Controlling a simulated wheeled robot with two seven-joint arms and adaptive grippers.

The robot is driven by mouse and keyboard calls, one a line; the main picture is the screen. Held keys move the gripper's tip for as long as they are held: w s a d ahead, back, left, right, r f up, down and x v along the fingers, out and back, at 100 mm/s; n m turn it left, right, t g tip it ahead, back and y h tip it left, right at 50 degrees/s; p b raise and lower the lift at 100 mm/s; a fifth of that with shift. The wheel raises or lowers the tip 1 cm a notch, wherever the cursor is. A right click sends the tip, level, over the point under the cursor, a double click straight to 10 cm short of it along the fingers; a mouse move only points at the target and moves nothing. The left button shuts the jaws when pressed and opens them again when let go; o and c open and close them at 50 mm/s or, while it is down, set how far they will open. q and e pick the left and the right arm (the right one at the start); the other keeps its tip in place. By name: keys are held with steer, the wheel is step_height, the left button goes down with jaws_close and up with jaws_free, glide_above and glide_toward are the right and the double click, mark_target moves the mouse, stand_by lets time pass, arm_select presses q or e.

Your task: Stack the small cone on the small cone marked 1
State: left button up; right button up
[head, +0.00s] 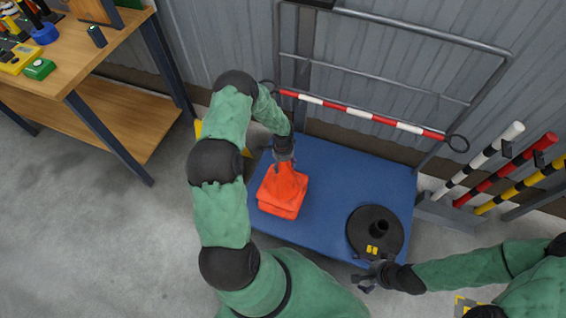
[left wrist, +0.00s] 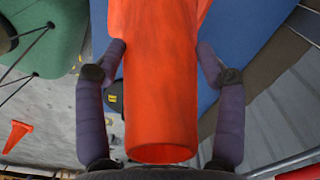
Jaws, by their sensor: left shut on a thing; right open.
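An orange cone (head: 283,187) is over the blue platform in the head view, left of its middle. My left gripper (head: 284,157) is shut on its narrow top from above. In the left wrist view the held cone (left wrist: 160,90) fills the middle, its round open tip toward the camera, a finger on each side. A second orange edge shows below it in the head view; I cannot tell whether that is another cone under it. No mark 1 is visible. My right gripper (head: 370,276) is open and empty at the platform's front right edge.
A black round base with a short post (head: 375,232) stands on the blue platform (head: 345,180) at the right. A red-white bar (head: 365,113) spans the rail behind. Striped posts (head: 505,170) stand right; a wooden workbench (head: 100,60) is left.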

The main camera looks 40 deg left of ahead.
arm_select(q)
steer(key=shift+f+b, duration=3.4)
steer(key=shift+f, duration=0.65)
steer(key=o, duration=1.8)
step_height(320, 180, up, 12)
steer(key=shift+f, duration=0.1)
